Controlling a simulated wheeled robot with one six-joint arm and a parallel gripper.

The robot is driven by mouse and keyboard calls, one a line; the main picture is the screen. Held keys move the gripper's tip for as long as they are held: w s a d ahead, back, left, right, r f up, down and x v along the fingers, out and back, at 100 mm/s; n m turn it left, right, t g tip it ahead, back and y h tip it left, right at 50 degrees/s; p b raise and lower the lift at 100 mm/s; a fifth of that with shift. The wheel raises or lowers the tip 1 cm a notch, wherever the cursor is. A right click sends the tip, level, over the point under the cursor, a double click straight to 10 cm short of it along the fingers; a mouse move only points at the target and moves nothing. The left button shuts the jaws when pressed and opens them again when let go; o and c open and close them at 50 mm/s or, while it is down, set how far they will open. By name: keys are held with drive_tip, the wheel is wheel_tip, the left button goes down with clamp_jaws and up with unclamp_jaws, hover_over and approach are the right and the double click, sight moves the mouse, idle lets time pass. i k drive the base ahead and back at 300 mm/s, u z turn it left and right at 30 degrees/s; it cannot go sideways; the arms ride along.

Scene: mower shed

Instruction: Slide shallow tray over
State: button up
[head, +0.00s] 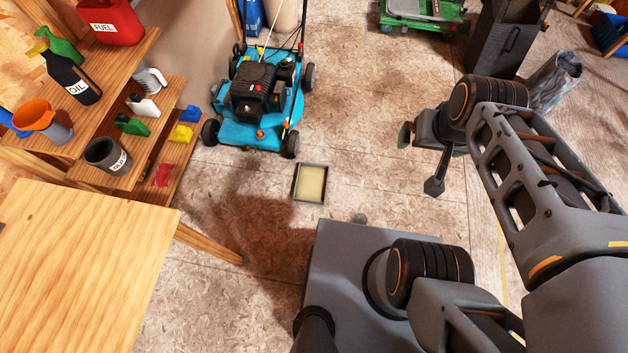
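A small shallow tray (297,184) with a dark rim and a pale yellow inside lies flat on the floor, in front of the blue mower and near the middle of the head view. I cannot tell if the yellow is its bottom or something in it. My gripper (434,187) hangs from my arm to the right of the tray, clearly apart from it. Only a dark, narrow end part of it shows, and its fingers cannot be made out. Nothing is seen held.
A blue mower (258,95) stands just behind the tray. Wooden shelves (125,178) with bottles and a cup are at the left, and a wooden tabletop (75,270) is at the lower left. The floor (375,150) right of the tray is clear.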

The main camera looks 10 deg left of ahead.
sight(310, 186)
drive_tip(key=u, duration=0.4)
drive_tip(key=k, duration=0.5)
drive_tip(key=u, duration=1.2)
drive_tip(key=i, duration=0.85)
drive_tip(key=z, duration=0.15)
